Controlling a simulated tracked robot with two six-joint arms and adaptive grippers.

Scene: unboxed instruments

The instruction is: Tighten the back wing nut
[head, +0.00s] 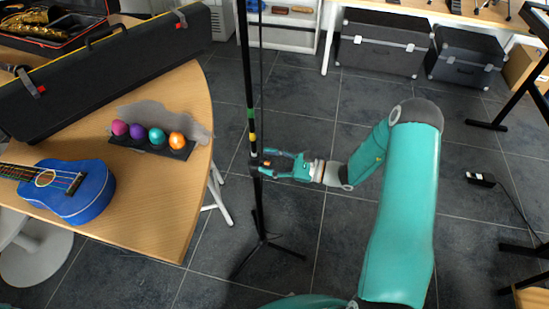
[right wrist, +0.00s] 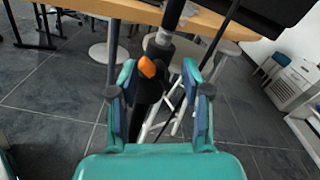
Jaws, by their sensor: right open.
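A black stand with an upright pole (head: 251,100) and spread legs rises from the floor just right of the table. An orange wing nut (right wrist: 148,67) sits on the dark collar of the pole in the right wrist view. In the head view this spot is small and partly covered by the fingertips. My right gripper (head: 269,164) reaches in from the right at the collar. In the right wrist view its two fingers (right wrist: 157,76) stand apart, one on each side of the wing nut and pole. I cannot tell whether they touch it. My left gripper is not in view.
The wooden table (head: 170,215) on the left holds a blue ukulele (head: 88,200), several coloured eggs on a dark holder (head: 150,148) and a long black case (head: 110,75). A thin black cable or rod runs beside the pole. The tiled floor to the right is mostly clear.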

